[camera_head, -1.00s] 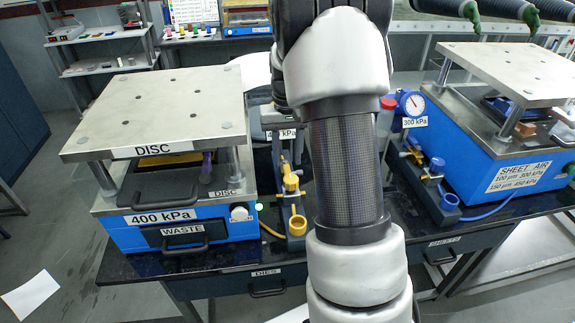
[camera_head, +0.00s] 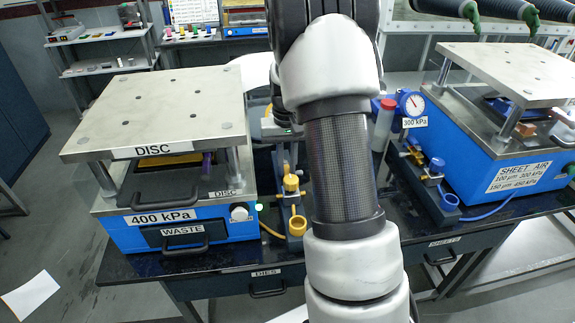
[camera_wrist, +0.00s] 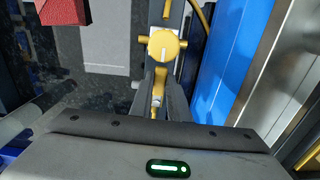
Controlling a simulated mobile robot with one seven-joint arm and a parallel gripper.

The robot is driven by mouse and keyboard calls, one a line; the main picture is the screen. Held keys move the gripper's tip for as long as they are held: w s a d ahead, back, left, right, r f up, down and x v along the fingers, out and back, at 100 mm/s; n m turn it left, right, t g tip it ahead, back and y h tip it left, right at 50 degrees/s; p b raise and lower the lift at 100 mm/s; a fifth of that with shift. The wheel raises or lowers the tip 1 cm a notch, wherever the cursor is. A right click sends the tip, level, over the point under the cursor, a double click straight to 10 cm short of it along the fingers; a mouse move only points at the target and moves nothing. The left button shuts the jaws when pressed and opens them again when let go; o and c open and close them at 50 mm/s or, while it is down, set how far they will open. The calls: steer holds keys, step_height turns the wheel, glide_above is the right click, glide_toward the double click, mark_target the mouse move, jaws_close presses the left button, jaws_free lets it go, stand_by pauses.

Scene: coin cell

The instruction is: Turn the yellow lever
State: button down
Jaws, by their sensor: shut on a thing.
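In the wrist view, a yellow valve with a round knob (camera_wrist: 163,47) stands on a dark mount. A short yellow lever (camera_wrist: 158,77) reaches from below the knob down between my fingers. My gripper (camera_wrist: 160,84) is shut on this lever, one dark finger on each side. The far part of the lever between the fingers is partly hidden. In the head view, the yellow valve (camera_head: 291,183) shows beside the DISC press, left of my arm; my gripper's fingers cannot be made out there.
The blue DISC press (camera_head: 125,236) stands close at left, the SHEET AIR press (camera_head: 480,160) at right. A yellow ring (camera_head: 298,226) is in front of the valve. A second valve unit (camera_head: 430,175) with a gauge (camera_head: 410,103) stands right of my arm. A red block (camera_wrist: 62,12) shows in the wrist view.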

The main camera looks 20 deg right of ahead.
steer(key=m, duration=0.2)
steer(key=a+m, duration=0.1)
steer(key=m, duration=0.1)
steer(key=shift+w+a, duration=0.2)
steer(key=shift+w, duration=0.2)
steer(key=c, duration=1.7)
jaws_free()
steer(key=shift+r, duration=0.1)
step_height(320, 180, up, 17)
steer(key=shift+r+p, duration=0.2)
steer(key=shift+p, duration=0.15)
